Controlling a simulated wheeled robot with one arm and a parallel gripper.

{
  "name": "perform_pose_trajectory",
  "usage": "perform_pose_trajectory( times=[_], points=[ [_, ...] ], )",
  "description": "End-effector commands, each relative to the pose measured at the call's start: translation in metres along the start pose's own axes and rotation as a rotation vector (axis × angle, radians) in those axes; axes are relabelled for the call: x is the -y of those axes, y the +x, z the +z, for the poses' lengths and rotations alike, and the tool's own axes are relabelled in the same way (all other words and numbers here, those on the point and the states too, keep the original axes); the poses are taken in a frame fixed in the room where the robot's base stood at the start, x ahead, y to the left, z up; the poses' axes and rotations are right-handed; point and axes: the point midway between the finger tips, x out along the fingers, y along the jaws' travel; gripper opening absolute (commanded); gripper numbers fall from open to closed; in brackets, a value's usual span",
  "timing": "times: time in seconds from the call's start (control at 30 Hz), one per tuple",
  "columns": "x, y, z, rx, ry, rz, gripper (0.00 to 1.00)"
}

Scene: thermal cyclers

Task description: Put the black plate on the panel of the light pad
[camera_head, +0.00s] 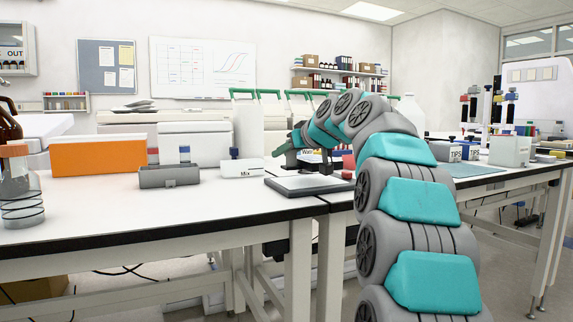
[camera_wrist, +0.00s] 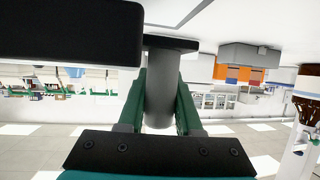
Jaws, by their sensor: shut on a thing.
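The light pad (camera_head: 309,185) lies flat near the table's front edge in the head view, with a pale panel and a dark rim. My gripper (camera_head: 327,168) is low over the pad's back right part. In the wrist view, which is upside down, its two green fingers (camera_wrist: 160,100) are shut on a grey, rounded upright part. A flat black piece (camera_wrist: 171,43), which I take for the black plate, is at that part's far end. Whether it touches the panel cannot be told; in the head view it is small and partly hidden.
A large black slab (camera_wrist: 68,33) fills the wrist view's upper left; I cannot tell what it is. A grey open box (camera_head: 169,177), a white Mix box (camera_head: 242,168) and an orange box (camera_head: 98,158) stand left of the pad.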

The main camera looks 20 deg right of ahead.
Motion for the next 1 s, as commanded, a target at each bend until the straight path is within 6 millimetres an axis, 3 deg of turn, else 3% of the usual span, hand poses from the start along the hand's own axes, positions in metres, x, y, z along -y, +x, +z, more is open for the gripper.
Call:
perform_pose_trajectory(
  times=[0.43, 0.8, 1.0],
  points=[
    [-0.013, 0.013, -0.004, 0.0, -0.001, -0.001, 0.0],
    [-0.011, 0.024, 0.025, 0.003, 0.002, -0.004, 0.0],
    [-0.013, 0.026, 0.029, -0.001, -0.001, 0.0, 0.0]
  ],
)
